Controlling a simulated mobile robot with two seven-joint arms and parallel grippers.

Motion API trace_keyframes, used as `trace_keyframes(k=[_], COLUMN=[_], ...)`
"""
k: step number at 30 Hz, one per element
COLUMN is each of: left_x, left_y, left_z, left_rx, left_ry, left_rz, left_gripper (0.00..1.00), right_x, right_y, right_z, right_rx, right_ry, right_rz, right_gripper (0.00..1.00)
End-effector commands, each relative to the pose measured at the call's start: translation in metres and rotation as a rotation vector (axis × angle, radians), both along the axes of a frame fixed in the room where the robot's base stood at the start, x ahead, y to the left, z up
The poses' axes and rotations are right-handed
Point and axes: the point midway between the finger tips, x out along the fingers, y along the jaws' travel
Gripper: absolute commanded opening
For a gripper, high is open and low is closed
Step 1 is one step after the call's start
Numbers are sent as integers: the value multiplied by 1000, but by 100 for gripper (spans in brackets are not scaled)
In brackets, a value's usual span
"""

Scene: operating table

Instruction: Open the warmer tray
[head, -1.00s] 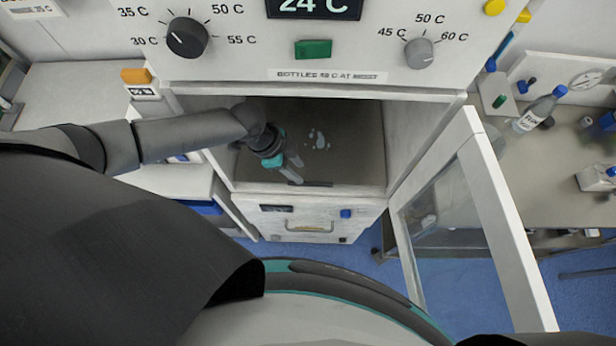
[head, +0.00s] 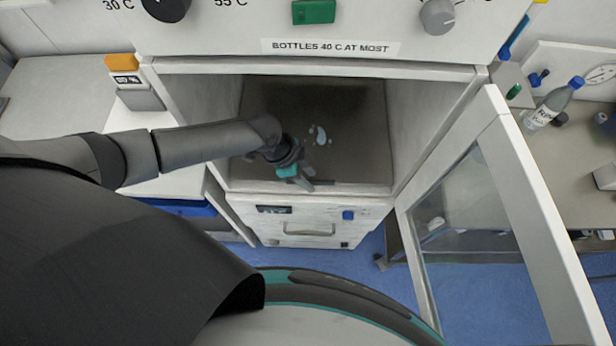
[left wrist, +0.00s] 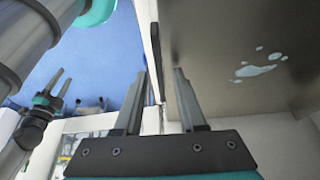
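The warmer (head: 300,66) is a white cabinet with its glazed door (head: 515,190) standing open to the right. The warmer tray (head: 350,155) is the grey-brown floor of its compartment, with a small clear puddle on it. My left gripper (head: 309,184) is at the tray's front edge, pointing down. In the left wrist view its two fingers (left wrist: 155,72) are apart, one on each side of the thin front edge (left wrist: 150,30), which has a dark slot. Contact cannot be told. My right gripper (left wrist: 64,77) shows at the left of the wrist view, fingers apart and empty.
A drawer front with a handle (head: 308,230) is below the compartment. A bottle with a blue cap (head: 553,105) stands on the right-hand counter (head: 565,165). A white counter (head: 60,95) is at left.

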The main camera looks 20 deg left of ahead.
Motion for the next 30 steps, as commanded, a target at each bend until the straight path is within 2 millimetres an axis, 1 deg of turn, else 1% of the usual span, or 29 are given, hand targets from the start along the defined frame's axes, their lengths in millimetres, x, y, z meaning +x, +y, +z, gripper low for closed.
trace_keyframes(k=[5,15,16,30], left_x=[0,0,0,0], left_y=[0,0,0,0], left_z=[1,1,1,0], left_rx=[0,0,0,0], left_ry=[0,0,0,1], left_rz=[0,0,0,0], left_gripper=[40,2,0,0], right_x=[0,0,0,0], right_y=[0,0,0,0], right_z=[1,0,0,0], right_rx=[0,0,0,0], right_ry=[0,1,1,1], right_rz=[-1,-2,-2,-2], right_gripper=[50,50,50,50])
